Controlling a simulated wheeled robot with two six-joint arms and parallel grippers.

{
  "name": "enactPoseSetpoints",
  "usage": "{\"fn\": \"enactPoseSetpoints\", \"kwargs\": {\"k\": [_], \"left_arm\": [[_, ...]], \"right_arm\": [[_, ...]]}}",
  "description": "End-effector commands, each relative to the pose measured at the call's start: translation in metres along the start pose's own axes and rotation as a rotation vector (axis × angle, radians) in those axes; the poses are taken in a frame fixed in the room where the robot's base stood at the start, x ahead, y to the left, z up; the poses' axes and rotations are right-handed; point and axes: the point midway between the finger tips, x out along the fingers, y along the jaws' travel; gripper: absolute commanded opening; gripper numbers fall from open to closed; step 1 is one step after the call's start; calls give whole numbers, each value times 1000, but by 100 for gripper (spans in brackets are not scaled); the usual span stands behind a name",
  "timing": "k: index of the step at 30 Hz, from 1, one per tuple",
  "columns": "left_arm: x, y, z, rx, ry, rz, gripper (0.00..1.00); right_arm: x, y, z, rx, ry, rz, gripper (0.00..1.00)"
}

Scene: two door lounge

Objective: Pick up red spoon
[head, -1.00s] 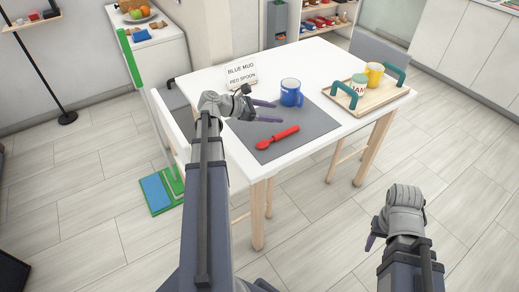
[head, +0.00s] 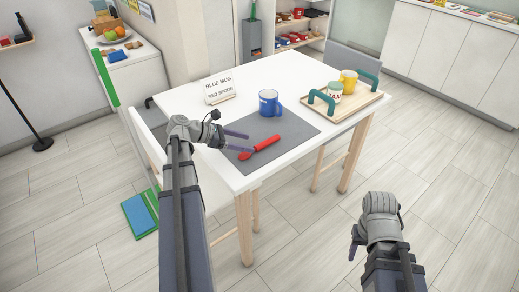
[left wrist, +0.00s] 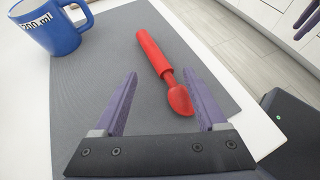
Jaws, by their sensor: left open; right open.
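A red spoon (head: 261,147) lies on the grey mat (head: 285,125) on the white table. In the left wrist view the spoon (left wrist: 153,52) has its handle pointing away and its bowl close to the right finger. My left gripper (head: 238,141) is open and empty, just left of the spoon in the head view. In the left wrist view its two purple fingers (left wrist: 160,103) point toward the spoon, which is not gripped. My right gripper (head: 353,243) is away from the table at the lower right; its fingers are partly hidden.
A blue mug (head: 268,103) stands on the mat behind the spoon. A sign (head: 219,87) reads "BLUE MUG, RED SPOON". A wooden tray (head: 343,110) with green handles holds a jam jar (head: 335,92) and a yellow mug (head: 349,82). The table's front edge is close to the mat.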

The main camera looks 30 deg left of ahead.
Motion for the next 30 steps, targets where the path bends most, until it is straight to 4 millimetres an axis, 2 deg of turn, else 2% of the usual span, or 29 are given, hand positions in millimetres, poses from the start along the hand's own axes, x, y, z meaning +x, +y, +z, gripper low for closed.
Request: {"fn": "enactPoseSetpoints", "kwargs": {"k": [3, 7, 15, 30], "left_arm": [[20, -3, -5, 2, 0, -2, 74], [38, -3, -4, 2, 0, -2, 74], [41, -2, -1, 0, 0, 1, 74], [41, -2, -2, 0, 0, 1, 18]], "right_arm": [[14, -1, -1, 0, 0, 0, 50], [22, -2, -1, 0, 0, 0, 50], [21, -2, -1, 0, 0, 0, 50], [21, -2, -1, 0, 0, 0, 50]]}}
